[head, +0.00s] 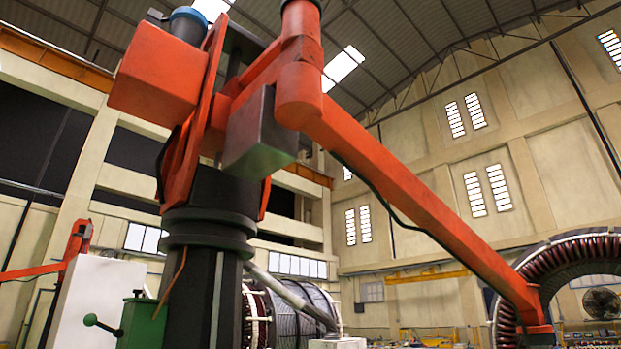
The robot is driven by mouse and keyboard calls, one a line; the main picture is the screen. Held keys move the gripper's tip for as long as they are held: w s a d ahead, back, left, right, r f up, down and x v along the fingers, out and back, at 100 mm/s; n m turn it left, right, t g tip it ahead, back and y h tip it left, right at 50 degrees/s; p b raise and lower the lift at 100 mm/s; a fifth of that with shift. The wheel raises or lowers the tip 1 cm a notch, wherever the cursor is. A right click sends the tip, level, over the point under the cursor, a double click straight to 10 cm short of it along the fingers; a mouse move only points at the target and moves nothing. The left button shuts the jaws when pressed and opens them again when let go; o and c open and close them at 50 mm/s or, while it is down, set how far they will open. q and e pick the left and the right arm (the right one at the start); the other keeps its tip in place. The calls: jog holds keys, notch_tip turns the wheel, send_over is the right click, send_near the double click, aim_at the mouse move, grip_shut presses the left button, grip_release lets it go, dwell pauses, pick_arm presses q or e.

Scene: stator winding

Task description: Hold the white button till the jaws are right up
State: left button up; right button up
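No white button can be made out in the head view, and no jaws can be told for certain. A large orange machine (395,175) fills the middle, with a dark column (205,290) below it. Its long orange beam slopes down to the right, and its lower end is near the stator ring (505,315). A white cabinet (95,295) stands at the lower left, and a green box (142,322) with a green ball-ended lever (92,320) is beside it. Neither of my grippers is in view.
A cylindrical cage-like drum (305,310) stands behind the column. Another orange arm (72,250) comes in at the far left. A round fan (601,303) shows inside the stator ring. The hall's walls and roof lie behind; the floor is hardly visible.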

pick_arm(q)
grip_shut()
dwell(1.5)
